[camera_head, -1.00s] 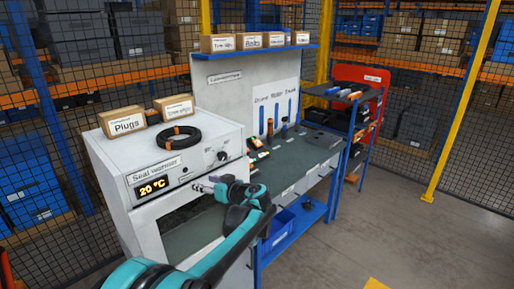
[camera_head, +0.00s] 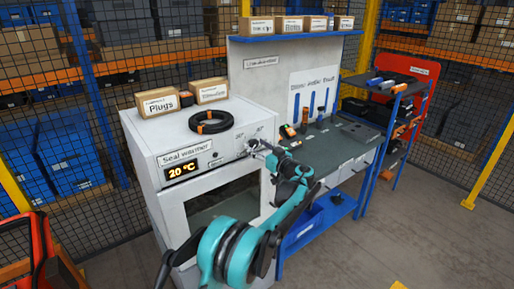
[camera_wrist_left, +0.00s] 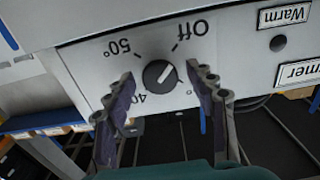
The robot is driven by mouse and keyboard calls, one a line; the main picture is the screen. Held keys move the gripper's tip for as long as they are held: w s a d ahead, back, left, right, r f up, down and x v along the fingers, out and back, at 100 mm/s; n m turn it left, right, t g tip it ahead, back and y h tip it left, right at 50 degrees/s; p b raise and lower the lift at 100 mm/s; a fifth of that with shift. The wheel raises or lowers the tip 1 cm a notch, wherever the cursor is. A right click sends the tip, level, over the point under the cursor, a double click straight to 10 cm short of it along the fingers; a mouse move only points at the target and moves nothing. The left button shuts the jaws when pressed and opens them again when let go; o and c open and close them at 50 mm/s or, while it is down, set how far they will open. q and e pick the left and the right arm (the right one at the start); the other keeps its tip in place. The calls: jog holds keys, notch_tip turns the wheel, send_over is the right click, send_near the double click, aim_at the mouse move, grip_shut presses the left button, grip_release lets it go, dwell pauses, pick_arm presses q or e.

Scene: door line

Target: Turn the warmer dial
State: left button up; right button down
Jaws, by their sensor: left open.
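The seal warmer (camera_head: 158,150) is a white box with a lit display (camera_head: 183,171) reading 20 °C. Its black dial (camera_wrist_left: 160,74) shows in the left wrist view, with a pale pointer line slanting to the upper right, on the side of the printed "Off". Marks "50°" and "40" are also printed around it. My left gripper (camera_wrist_left: 162,80) is open, with one dark finger on each side of the dial; I cannot tell whether either touches it. In the head view the left gripper (camera_head: 256,147) covers the dial. My right gripper is out of view.
A black cable coil (camera_head: 211,121) and the "Plugs" box (camera_head: 158,105) sit on top of the warmer. A workbench (camera_head: 335,140) with tools adjoins it on the right. A small dark round spot (camera_wrist_left: 278,43) is beside the "Warm" label. Open floor lies at the right.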

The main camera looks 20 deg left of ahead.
pick_arm(q)
jog(key=c, duration=1.2)
jog(key=shift+o, duration=0.2)
